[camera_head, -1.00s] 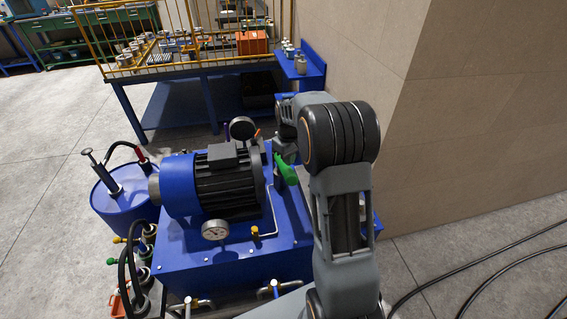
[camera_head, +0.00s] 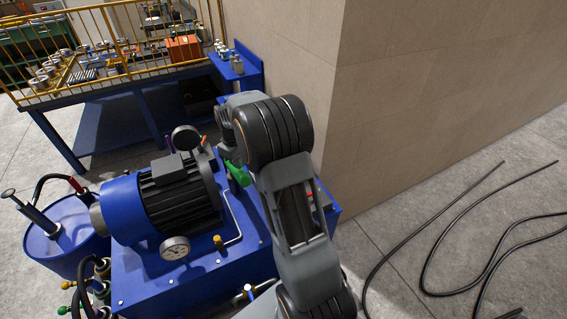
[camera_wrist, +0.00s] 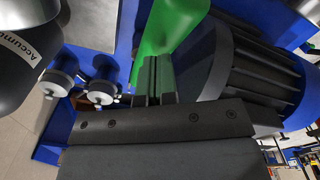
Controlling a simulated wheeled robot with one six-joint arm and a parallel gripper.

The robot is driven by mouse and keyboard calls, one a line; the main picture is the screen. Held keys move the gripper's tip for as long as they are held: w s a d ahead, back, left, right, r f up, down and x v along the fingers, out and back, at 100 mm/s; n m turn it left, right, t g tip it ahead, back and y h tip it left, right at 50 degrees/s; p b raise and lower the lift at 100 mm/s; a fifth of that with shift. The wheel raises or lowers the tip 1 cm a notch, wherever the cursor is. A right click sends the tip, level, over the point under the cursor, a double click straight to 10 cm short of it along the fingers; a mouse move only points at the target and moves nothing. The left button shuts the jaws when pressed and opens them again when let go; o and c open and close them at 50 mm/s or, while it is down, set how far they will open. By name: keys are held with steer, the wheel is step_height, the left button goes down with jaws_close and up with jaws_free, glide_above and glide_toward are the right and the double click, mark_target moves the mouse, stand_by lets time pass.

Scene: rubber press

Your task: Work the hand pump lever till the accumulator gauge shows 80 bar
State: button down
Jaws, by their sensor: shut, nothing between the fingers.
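A green piece (camera_head: 237,173), which may be the pump lever's grip, stands at the right side of the motor on the blue power unit. In the wrist view it is a large green shape (camera_wrist: 172,22) just beyond my fingertips. My gripper (camera_wrist: 155,62) is shut and empty, close to this piece; I cannot tell whether they touch. In the head view my arm hides most of the gripper. A dark cylinder (camera_wrist: 28,45) with a label starting "Accumu" is at the wrist view's left.
The motor (camera_head: 180,195) fills much of the blue unit's top. A dark round gauge (camera_head: 186,138) stands behind it. A blue drum (camera_head: 62,240) is at left, a railed bench (camera_head: 110,75) behind, a wall (camera_head: 420,90) at right. Black hoses (camera_head: 440,230) lie on the floor.

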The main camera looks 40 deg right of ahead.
steer(key=shift+f+b, duration=3.95)
steer(key=shift+f, duration=2.15)
steer(key=shift+r+p, duration=4.7)
steer(key=shift+r, duration=1.8)
steer(key=shift+r, duration=0.15)
step_height(320, 180, up, 6)
steer(key=p, duration=0.4)
